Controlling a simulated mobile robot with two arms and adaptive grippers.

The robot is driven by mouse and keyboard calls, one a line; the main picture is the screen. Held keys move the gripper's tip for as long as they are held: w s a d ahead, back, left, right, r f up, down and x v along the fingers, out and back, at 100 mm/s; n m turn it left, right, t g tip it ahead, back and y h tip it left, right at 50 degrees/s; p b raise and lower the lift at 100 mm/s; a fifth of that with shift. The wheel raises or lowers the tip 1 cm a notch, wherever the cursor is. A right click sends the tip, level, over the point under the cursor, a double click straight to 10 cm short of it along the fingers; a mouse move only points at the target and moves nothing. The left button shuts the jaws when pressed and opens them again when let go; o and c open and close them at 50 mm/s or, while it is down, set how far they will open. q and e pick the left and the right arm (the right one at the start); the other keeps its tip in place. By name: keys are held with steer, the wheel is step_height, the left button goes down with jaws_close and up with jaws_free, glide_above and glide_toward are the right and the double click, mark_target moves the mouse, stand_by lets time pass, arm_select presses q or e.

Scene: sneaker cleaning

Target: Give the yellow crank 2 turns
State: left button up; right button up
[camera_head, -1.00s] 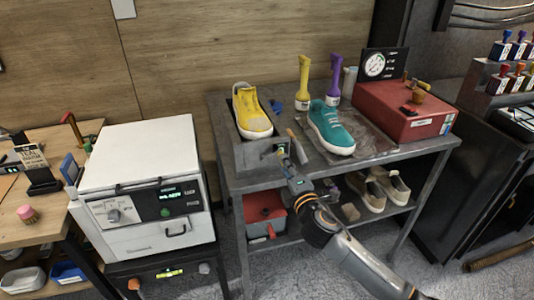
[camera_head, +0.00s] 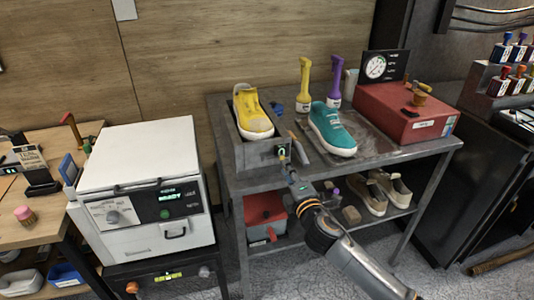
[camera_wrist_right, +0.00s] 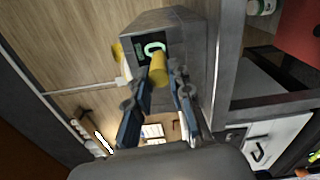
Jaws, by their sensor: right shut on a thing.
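The yellow crank's grip (camera_wrist_right: 157,68) shows in the right wrist view as a short yellow cylinder between my fingertips, in front of a green-lit display reading 0 on a grey box. My right gripper (camera_wrist_right: 166,82) is shut on this grip. In the head view my right gripper (camera_head: 284,164) is at the front right corner of the grey box (camera_head: 252,155), which has a yellow sneaker (camera_head: 252,114) on top. The crank is mostly hidden there by the gripper. My left gripper is not in view.
A teal sneaker (camera_head: 332,130) stands on a tray to the right of the box. A yellow brush (camera_head: 304,85) and a purple brush (camera_head: 334,85) stand behind it. A red case (camera_head: 412,115) is at the right. A white appliance (camera_head: 140,180) stands left.

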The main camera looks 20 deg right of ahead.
steer(key=shift+d+f+b, duration=0.2)
steer(key=shift+f+b, duration=0.15)
steer(key=shift+f, duration=0.35)
steer(key=shift+f, duration=0.15)
steer(key=shift+a+f+b, duration=0.25)
steer(key=shift+f+b, duration=0.4)
steer(key=shift+f, duration=0.05)
steer(key=shift+a+f+b, duration=0.5)
steer(key=shift+a+f, duration=0.1)
steer(key=shift+a, duration=0.1)
steer(key=shift+a, duration=0.1)
